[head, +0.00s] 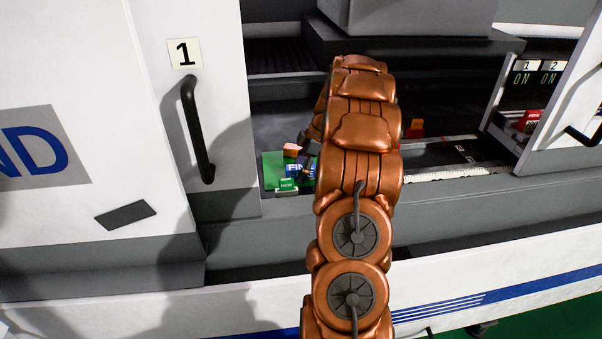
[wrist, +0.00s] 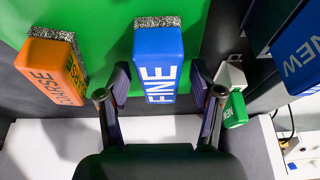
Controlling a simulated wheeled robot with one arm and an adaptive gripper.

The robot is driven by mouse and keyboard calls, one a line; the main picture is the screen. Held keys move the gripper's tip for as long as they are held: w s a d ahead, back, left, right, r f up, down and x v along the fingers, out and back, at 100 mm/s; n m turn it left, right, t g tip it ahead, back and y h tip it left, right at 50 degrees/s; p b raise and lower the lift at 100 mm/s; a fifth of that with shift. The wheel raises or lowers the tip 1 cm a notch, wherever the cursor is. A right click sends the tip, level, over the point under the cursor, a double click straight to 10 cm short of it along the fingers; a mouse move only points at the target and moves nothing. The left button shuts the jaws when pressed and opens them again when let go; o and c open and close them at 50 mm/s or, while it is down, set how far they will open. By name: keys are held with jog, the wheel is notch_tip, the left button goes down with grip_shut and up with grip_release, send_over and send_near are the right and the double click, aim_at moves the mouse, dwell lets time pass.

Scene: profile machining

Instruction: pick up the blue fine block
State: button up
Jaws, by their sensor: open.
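The blue fine block (wrist: 158,68) has white "FINE" lettering and a speckled grey strip at its far end. It lies on a green surface (wrist: 105,20) in the wrist view, and part of it shows in the head view (head: 294,170), left of my arm. My gripper (wrist: 160,88) is open, with one finger on each side of the block's near part. In the head view my arm hides much of the gripper.
An orange coarse block (wrist: 56,70) lies left of the blue one. A green block marked "NEW" (wrist: 235,110) is close to the right finger, and a larger blue "NEW" object (wrist: 303,62) is at the right edge. The machine door (head: 200,95) stands left of the opening.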

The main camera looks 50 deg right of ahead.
aim_at(301, 167)
grip_shut()
dwell(0.6)
jog(key=shift+r+p, duration=0.35)
jog(key=shift+p, duration=0.6)
jog(key=shift+r, duration=0.1)
notch_tip(301, 167, up, 10)
jog(key=b, duration=0.3)
jog(key=shift+f, duration=0.2)
